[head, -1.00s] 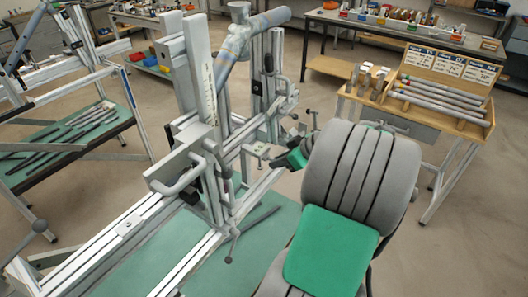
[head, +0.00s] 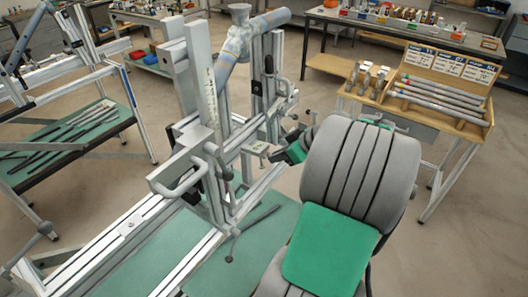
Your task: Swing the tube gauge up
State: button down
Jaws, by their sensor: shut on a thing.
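A jig frame of pale metal rails and posts (head: 200,80) stands at centre left and holds a blue-grey tube (head: 236,45) near its top. A small flat metal piece with a hole (head: 258,148) sticks out of the frame's right side; it looks like the tube gauge, but I cannot be sure. My gripper (head: 277,156) is at the right end of this piece, shut on it as far as I can see. My dark and green wrist lies behind it and my grey arm link covers part of the view to the right. The fingertips are small and partly hidden.
A bent handle (head: 180,182) and a lever with a ball end (head: 230,256) stick out at the frame's front. A wooden rack with several tubes (head: 440,92) stands at right. A green-topped side table (head: 70,140) is at left. Open floor lies between the frame and the rack.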

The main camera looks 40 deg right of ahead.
aim_at(261, 147)
jog(key=shift+w+r+p, duration=0.15)
jog(key=shift+r+p, duration=0.2)
jog(key=shift+r, duration=0.25)
jog(key=shift+w+r+p, duration=0.15)
jog(key=shift+r+p, duration=0.15)
jog(key=shift+r, duration=0.25)
jog(key=shift+w+a, duration=0.1)
jog(key=shift+r, duration=0.1)
jog(key=shift+w+a+r+p, duration=0.1)
jog(key=shift+w+r+p, duration=0.2)
jog(key=shift+r, duration=0.2)
jog(key=shift+w+a+r+p, duration=0.1)
jog(key=shift+w+r+p, duration=0.2)
jog(key=shift+r, duration=0.2)
jog(key=shift+w+r, duration=0.15)
jog(key=shift+r, duration=0.15)
jog(key=shift+w+a+r+p, duration=0.25)
jog(key=shift+w+r+p, duration=0.25)
